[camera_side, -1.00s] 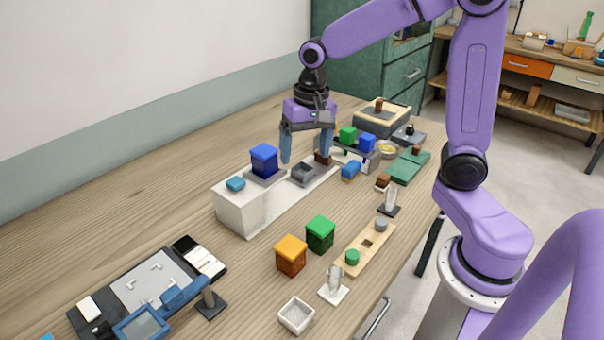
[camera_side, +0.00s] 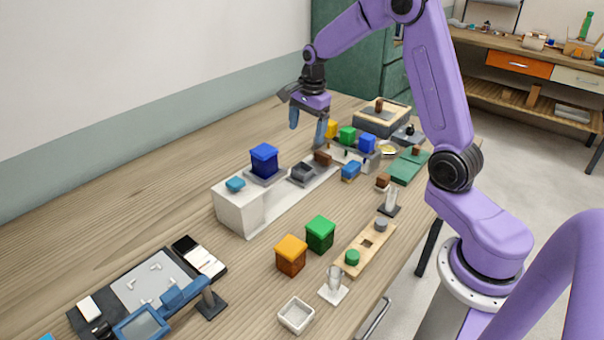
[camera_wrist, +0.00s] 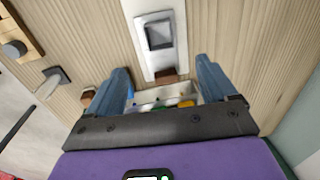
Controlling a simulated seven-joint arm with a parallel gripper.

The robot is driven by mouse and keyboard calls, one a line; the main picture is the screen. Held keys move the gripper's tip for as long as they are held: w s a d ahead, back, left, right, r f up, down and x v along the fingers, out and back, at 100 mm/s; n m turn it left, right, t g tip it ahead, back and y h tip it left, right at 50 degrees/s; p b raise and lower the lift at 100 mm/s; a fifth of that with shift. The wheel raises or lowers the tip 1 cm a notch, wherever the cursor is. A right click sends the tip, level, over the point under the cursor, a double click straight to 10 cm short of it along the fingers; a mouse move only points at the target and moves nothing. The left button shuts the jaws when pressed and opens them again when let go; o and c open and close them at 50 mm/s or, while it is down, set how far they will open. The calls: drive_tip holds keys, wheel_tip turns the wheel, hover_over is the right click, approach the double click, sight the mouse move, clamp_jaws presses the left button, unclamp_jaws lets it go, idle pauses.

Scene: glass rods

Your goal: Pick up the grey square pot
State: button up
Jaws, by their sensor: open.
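The grey square pot (camera_side: 302,173) sits on the white strip behind the white block in the side view. It is small, with an open dark top. It also shows at the top of the wrist view (camera_wrist: 160,34). My gripper (camera_side: 307,138) is open and empty, above the table and beyond the pot. In the wrist view my gripper (camera_wrist: 162,70) has its blue fingers spread, with the pot ahead of the tips and apart from them.
A brown block (camera_side: 322,157) lies just beyond the pot. A blue box (camera_side: 264,158) stands on the near side. A rack with yellow, green and blue blocks (camera_side: 347,134) is to the right. Bare wood (camera_side: 200,155) lies to the left.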

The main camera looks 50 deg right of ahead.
hover_over(304, 163)
drive_tip(key=s+a, duration=0.2)
drive_tip(key=f, duration=0.8)
drive_tip(key=shift+a+f, duration=0.1)
drive_tip(key=shift+a, duration=0.1)
drive_tip(key=shift+w+d+f, duration=0.1)
drive_tip(key=shift+d+f, duration=0.1)
drive_tip(key=shift+f, duration=1.1)
drive_tip(key=shift+w+d+f, duration=0.1)
drive_tip(key=shift+d+f, duration=0.05)
drive_tip(key=shift+f, duration=1.1)
drive_tip(key=c, duration=1.3)
drive_tip(key=shift+o, duration=0.2)
drive_tip(key=shift+r, duration=0.15)
